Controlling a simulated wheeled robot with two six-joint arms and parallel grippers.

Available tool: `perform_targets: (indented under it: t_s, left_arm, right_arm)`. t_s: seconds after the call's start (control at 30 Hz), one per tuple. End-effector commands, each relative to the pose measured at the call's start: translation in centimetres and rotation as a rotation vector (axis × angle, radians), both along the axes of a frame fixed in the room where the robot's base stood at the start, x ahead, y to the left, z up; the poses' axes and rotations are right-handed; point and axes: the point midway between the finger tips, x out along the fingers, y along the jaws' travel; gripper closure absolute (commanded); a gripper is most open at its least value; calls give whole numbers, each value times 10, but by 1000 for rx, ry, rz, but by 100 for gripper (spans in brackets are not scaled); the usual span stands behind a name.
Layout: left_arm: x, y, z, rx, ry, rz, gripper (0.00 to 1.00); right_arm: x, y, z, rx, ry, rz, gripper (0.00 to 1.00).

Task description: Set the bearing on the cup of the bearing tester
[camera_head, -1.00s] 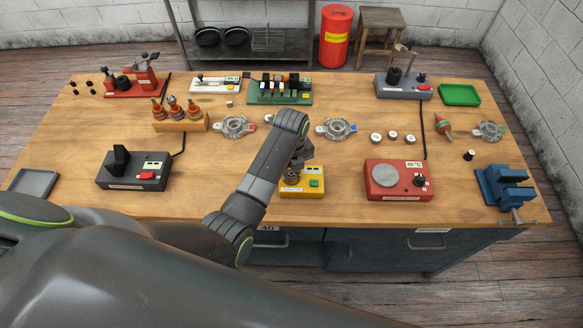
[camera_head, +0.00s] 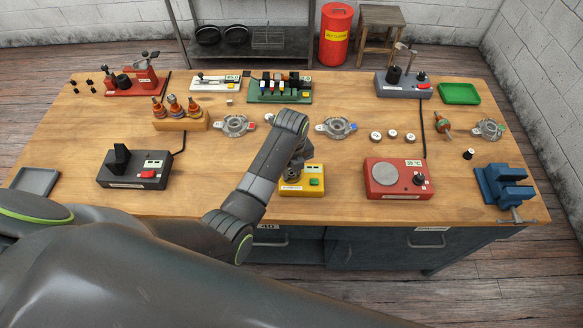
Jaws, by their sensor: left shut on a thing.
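The yellow bearing tester (camera_head: 314,190), with a green button and a small display, stands near the front edge of the table, right of centre. My left gripper (camera_head: 292,178) points down over its left rear part. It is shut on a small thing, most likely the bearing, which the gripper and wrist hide. The tester's cup is hidden too, so I cannot tell whether the bearing touches it. My right gripper is not in view.
A red heater box (camera_head: 384,194) stands right of the tester, and a blue vise (camera_head: 504,186) at the right edge. A black box (camera_head: 122,183) is at the left. Metal housings (camera_head: 337,128) and small ring parts (camera_head: 375,137) lie behind. The wood between tester and black box is mostly clear.

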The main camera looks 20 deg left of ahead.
Motion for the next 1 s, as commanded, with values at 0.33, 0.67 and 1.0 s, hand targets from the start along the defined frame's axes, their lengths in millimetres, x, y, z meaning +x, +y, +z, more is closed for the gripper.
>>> perform_targets:
  t_s: [0.33,0.67,1.0]
  left_arm:
    - [0,0,0,0,0,0,95]
    - [0,0,-2,0,1,0,95]
    - [0,0,-2,1,1,0,47]
  right_arm:
    - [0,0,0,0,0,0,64]
    - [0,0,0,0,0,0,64]
    - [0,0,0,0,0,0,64]
